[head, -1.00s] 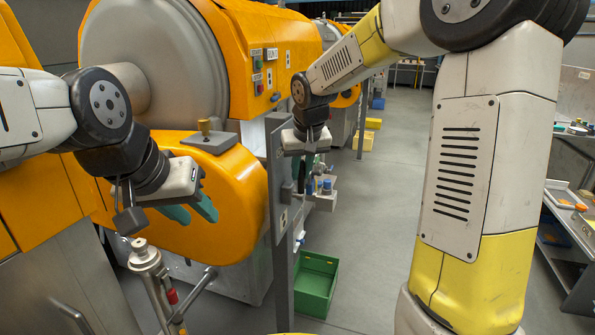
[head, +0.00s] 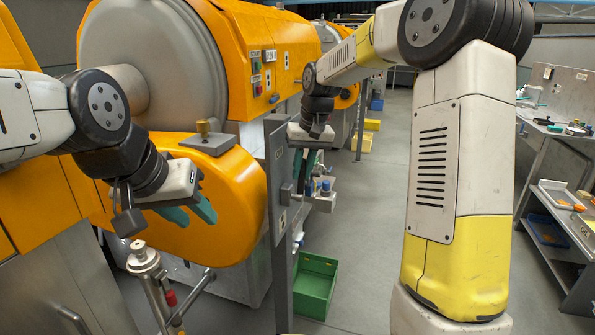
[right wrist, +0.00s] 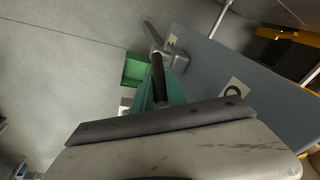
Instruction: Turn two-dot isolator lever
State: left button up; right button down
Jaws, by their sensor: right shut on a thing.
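A grey isolator panel (head: 277,165) stands on a post in the middle of the head view. In the right wrist view the panel (right wrist: 225,70) carries a grey switch body (right wrist: 177,60) and a lever with a dark handle (right wrist: 158,78). My right gripper (head: 307,165) is beside the panel. Its teal fingers (right wrist: 158,94) are shut on the dark handle. A pale label (right wrist: 236,90) with a dark round mark is on the panel; I cannot make out two dots. My left gripper (head: 192,212) has its teal fingers apart and empty, in front of the orange machine.
The orange extractor (head: 225,215) fills the left side, with a pipe fitting (head: 144,258) below my left gripper. A green crate (head: 315,287) sits on the floor behind the post. A bench (head: 565,200) stands at the right. The aisle floor (head: 365,220) is clear.

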jog(key=c, duration=1.3)
grip_release()
jog(key=shift+c, duration=0.2)
jog(key=shift+r, duration=0.1)
jog(key=v, duration=0.7)
jog(key=shift+r, duration=0.35)
